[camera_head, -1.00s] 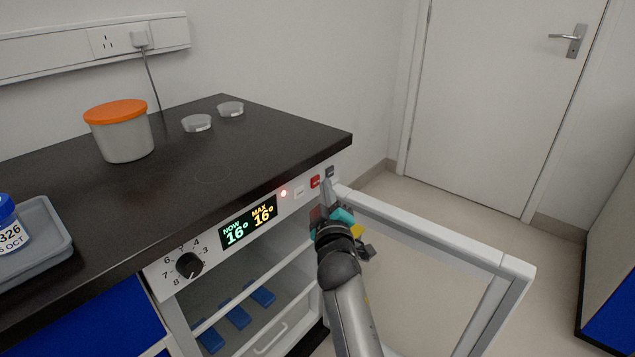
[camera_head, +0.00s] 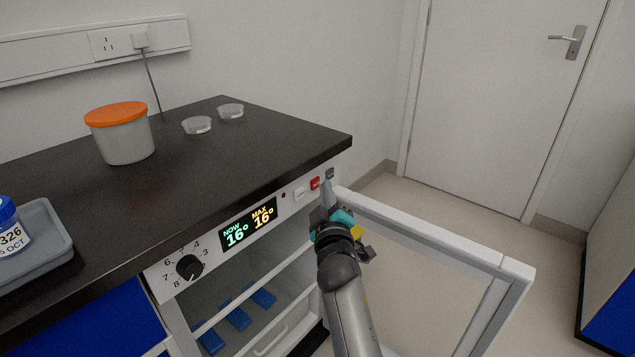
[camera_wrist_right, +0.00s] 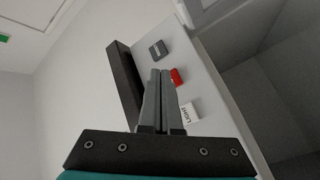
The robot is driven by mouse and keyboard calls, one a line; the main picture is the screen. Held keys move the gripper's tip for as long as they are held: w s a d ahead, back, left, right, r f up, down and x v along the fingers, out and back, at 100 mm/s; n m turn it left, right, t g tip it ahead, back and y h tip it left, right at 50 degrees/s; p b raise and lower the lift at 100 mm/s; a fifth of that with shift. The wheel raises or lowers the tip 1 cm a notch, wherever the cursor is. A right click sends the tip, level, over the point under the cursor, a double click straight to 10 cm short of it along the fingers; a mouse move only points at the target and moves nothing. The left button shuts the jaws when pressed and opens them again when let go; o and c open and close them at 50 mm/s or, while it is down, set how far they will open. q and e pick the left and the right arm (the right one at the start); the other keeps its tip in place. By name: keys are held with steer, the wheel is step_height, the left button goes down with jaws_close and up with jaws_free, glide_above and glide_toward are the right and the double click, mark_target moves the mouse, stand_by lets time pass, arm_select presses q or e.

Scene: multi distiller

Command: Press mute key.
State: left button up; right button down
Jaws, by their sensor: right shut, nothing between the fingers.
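The appliance's front panel carries a row of keys: a white key (camera_head: 299,194), a red key (camera_head: 315,183) and a dark grey key (camera_head: 329,173). In the right wrist view the white key (camera_wrist_right: 188,113) reads LIGHT; I cannot read the lettering on the red key (camera_wrist_right: 177,77) or dark grey key (camera_wrist_right: 158,50), so I cannot tell which is mute. My right gripper (camera_head: 325,186) is shut and empty, its tips close to the red and dark keys. Contact cannot be told. The indicator lamp (camera_head: 283,196) is dark. My left gripper is not in view.
The appliance's white-framed door (camera_head: 430,228) stands open to the right, beside my right arm. A display (camera_head: 248,224) and black knob (camera_head: 189,267) are further left on the panel. The dark worktop (camera_head: 230,150) overhangs the keys.

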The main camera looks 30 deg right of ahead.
steer(key=shift+s, duration=0.1)
steer(key=s+p, duration=0.1)
steer(key=s+d+p, duration=0.1)
steer(key=s, duration=0.1)
steer(key=s+d+p, duration=0.1)
steer(key=s, duration=0.1)
steer(key=shift+s+d, duration=0.15)
steer(key=shift+s, duration=0.05)
steer(key=shift+f, duration=0.15)
stand_by(0.8)
